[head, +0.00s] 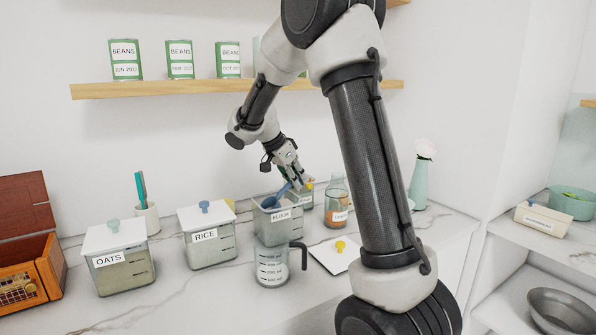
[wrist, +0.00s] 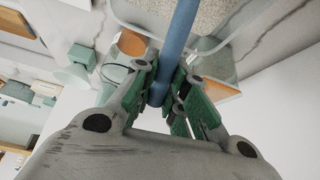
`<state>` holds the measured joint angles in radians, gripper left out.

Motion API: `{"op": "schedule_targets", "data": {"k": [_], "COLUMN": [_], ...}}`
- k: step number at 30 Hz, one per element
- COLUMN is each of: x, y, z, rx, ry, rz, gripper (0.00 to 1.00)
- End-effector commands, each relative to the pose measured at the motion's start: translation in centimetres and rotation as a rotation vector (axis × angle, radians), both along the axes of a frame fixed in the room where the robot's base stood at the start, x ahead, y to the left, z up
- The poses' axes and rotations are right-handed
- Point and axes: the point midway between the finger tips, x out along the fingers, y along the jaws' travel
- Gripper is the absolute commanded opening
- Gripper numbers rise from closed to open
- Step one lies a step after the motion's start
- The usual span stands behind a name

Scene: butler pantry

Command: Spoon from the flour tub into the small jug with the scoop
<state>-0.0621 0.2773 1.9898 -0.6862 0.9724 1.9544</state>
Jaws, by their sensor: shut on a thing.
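My gripper (head: 293,184) is above the tub's back right part. In the wrist view its green-padded fingers (wrist: 163,84) are shut on the blue handle of the scoop (wrist: 181,32). The scoop's blue bowl (head: 271,202) is at the tub's opening; how deep it sits and whether it holds flour I cannot tell. The small clear jug (head: 271,268) with a dark handle stands upright just in front of the tub.
A white lid with a yellow knob (head: 340,246) lies right of the jug. The rice tub (head: 208,249) and oats tub (head: 122,272) stand to the left. A glass bottle (head: 336,203) and a vase (head: 418,187) stand to the right. A shelf (head: 180,91) with bean tins runs above.

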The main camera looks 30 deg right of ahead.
Motion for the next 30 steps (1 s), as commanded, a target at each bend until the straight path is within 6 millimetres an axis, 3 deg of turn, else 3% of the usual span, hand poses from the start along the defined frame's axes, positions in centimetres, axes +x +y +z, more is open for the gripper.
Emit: {"op": "schedule_targets", "data": {"k": [9, 26, 30], "x": [-0.1, 0.0, 0.1], "y": [0.4, 0.1, -1.2], "z": [-2.9, 3.0, 3.8], "rx": [0.004, 0.003, 0.092], "ry": [0.003, 0.001, 0.009], "rz": [0.000, 0.001, -0.009], "gripper": [0.00, 0.00, 0.00]}}
